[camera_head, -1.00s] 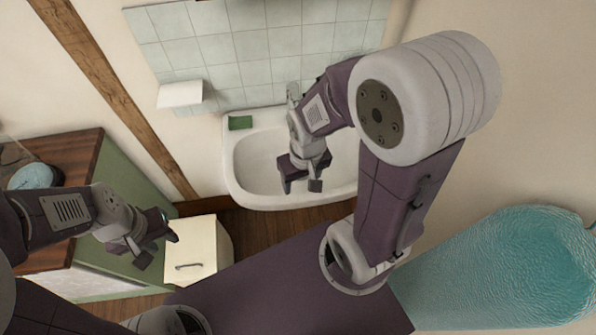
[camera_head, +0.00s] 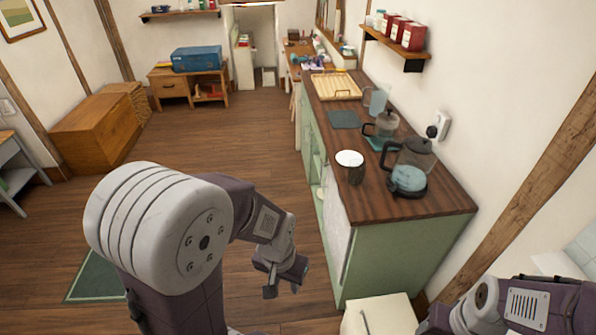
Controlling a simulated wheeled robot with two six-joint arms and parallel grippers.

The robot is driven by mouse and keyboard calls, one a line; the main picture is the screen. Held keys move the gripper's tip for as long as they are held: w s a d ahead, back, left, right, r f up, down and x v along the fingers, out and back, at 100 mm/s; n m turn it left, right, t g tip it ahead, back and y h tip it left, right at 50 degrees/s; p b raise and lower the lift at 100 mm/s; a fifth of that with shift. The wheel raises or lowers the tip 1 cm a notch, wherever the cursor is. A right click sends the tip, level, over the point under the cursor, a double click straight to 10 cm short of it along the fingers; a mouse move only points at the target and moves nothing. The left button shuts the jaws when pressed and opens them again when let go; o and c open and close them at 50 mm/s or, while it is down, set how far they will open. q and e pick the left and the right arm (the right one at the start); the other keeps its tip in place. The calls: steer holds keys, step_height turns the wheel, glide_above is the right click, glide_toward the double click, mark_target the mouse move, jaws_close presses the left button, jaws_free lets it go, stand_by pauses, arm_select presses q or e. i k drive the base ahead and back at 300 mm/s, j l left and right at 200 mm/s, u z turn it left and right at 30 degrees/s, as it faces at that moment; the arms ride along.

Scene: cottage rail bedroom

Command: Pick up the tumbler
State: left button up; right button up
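A pale blue see-through vessel (camera_head: 377,101), which may be the tumbler, stands upright on the wooden counter (camera_head: 400,205) beyond the glass coffee jug; it is too small to be sure. My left gripper (camera_head: 283,289) is open and empty, fingers pointing down, over the floor left of the counter and well short of it. My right gripper (camera_head: 436,322) is at the bottom edge, near the cream cabinet; its fingers do not show clearly. Nothing is seen in either gripper.

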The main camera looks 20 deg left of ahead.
mark_target(358, 166)
steer(key=u, duration=0.3)
steer(key=i+j+z, duration=0.1)
steer(key=j, duration=0.25)
steer(key=i+j+z, duration=0.15)
steer(key=i+j, duration=0.15)
steer(key=i+j+z, duration=0.1)
steer(key=j, duration=0.35)
steer(key=i+j+z, duration=0.1)
steer(key=j, duration=0.3)
steer(key=i+j+z, duration=0.15)
steer(key=j, duration=0.3)
steer(key=i, duration=0.1)
